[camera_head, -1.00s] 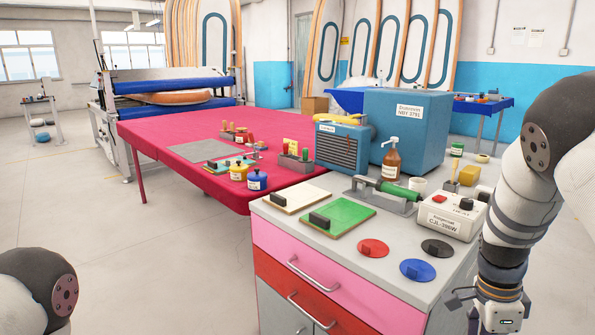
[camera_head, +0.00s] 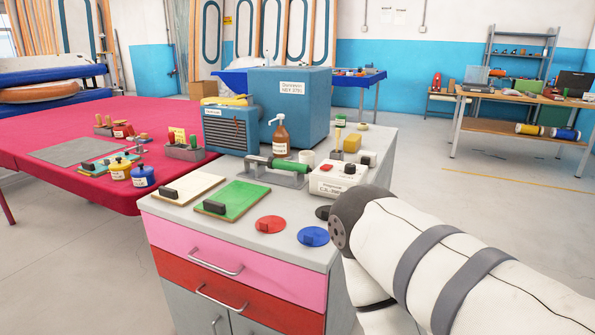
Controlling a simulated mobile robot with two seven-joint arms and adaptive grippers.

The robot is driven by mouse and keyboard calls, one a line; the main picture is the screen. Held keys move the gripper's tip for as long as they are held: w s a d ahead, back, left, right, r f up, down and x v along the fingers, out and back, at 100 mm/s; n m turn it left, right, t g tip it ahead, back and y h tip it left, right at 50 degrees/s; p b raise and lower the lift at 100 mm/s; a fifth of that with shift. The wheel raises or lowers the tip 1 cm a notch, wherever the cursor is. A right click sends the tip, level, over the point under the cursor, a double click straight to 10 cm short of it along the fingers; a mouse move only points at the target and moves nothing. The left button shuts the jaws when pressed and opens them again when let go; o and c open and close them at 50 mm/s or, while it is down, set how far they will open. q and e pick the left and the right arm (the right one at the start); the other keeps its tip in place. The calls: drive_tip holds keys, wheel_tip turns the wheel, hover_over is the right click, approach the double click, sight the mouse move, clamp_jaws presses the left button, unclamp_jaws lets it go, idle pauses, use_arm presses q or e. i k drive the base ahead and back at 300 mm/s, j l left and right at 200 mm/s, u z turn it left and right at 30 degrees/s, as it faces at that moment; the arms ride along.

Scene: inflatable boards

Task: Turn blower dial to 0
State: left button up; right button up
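A white box (camera_head: 335,182) with a printed label stands at the right side of the grey-topped cabinet. It has a dark knob (camera_head: 365,161) and a small red button on top; the knob's setting is too small to read. A large blue box (camera_head: 288,105) with a label stands at the back of the cabinet, beside a smaller blue box with a dark grille (camera_head: 226,131). I cannot tell which of these is the blower. My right arm reaches in from the right, in front of the cabinet's right corner. Neither gripper is in view.
On the cabinet top (camera_head: 185,212) lie a green board (camera_head: 234,197), a red disc (camera_head: 270,225), a blue disc (camera_head: 313,236) and a partly hidden dark disc. A brown pump bottle (camera_head: 281,139) stands behind. A red table (camera_head: 60,130) adjoins left. Floor at right is clear.

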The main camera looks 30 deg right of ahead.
sight(350, 169)
drive_tip(key=l+z, duration=0.1)
drive_tip(key=z, duration=0.35)
drive_tip(key=i+z, duration=0.15)
drive_tip(key=z, duration=0.25)
drive_tip(key=i+l+z, duration=0.1)
drive_tip(key=z, duration=0.35)
drive_tip(key=i+z, duration=0.1)
drive_tip(key=z, duration=0.3)
drive_tip(key=i+z, duration=0.1)
drive_tip(key=z, duration=0.35)
drive_tip(key=i+z, duration=0.1)
drive_tip(key=z, duration=0.3)
